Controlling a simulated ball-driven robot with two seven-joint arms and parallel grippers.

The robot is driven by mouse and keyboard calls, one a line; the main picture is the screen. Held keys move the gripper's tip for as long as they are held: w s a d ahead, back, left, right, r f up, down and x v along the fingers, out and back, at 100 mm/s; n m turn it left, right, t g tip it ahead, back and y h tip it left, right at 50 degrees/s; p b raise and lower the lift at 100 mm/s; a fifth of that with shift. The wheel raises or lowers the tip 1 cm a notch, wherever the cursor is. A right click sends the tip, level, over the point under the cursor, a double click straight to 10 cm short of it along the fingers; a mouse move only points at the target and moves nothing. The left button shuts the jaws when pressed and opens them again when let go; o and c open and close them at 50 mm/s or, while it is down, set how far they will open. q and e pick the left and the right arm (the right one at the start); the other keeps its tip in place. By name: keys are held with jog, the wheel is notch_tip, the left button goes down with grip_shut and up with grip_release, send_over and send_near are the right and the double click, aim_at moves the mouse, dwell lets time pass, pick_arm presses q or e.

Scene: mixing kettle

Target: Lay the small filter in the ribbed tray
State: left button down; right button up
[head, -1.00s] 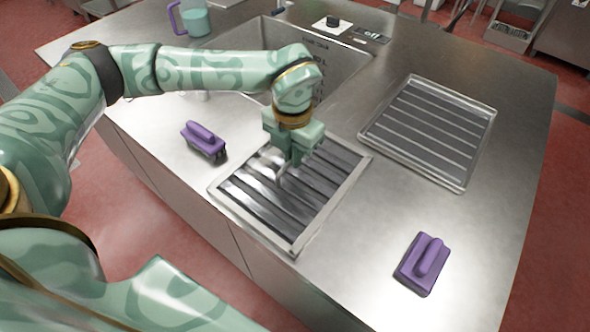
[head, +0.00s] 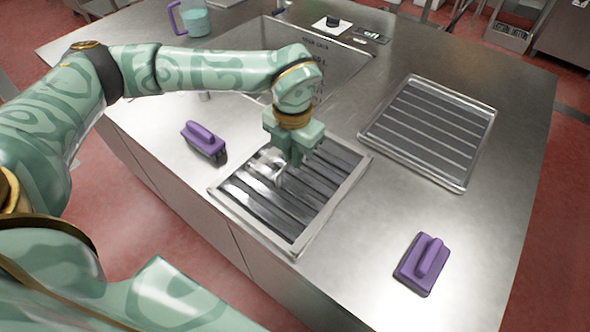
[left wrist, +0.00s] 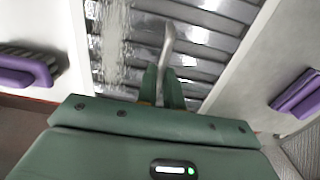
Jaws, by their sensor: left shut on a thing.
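The small filter (head: 318,205), a framed metal panel with dark slats, lies on the steel counter in the middle of the head view. Its slats also fill the top of the left wrist view (left wrist: 205,55). A pale curved metal handle (left wrist: 168,42) rises over the slats. My left gripper (head: 290,163) is over the filter, fingers pointing down, shut on this handle; the fingers (left wrist: 163,82) hide its near end. The ribbed tray (head: 460,186), shallow and rimmed with thin parallel ribs, lies to the right and looks empty. My right gripper is not in view.
A purple scrubber (head: 204,141) sits left of the filter, another (head: 423,265) at the front right. A sink (head: 230,40) lies behind my left arm. A purple-handled jug (head: 194,18) stands at the back left. Bare counter separates filter and tray.

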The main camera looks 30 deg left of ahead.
pick_arm(q)
jog(key=shift+r, duration=0.1)
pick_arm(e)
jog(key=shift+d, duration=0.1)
